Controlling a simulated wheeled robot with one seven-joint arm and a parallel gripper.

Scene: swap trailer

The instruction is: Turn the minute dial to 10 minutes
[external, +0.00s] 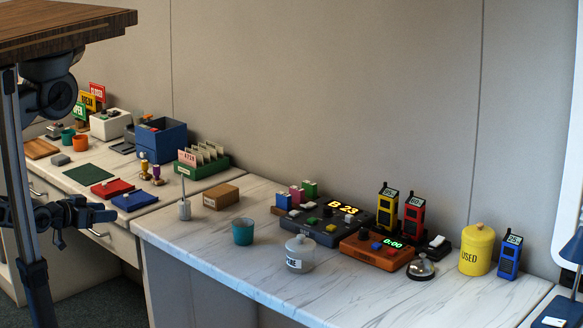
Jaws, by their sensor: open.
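An orange-brown box (359,256) on the marble-patterned counter has a small dark screen (393,244) reading 0:00 in green. A small dark reddish knob (363,234) and a blue button (376,246) show on its top. The knob may be the minute dial; its marks are too small to read. My gripper (108,215) is at the far left, in front of the left counter's drawers. It is open and empty, well away from the orange box.
Radio-like devices (412,218) stand behind. A yellow canister (477,250) is further right.

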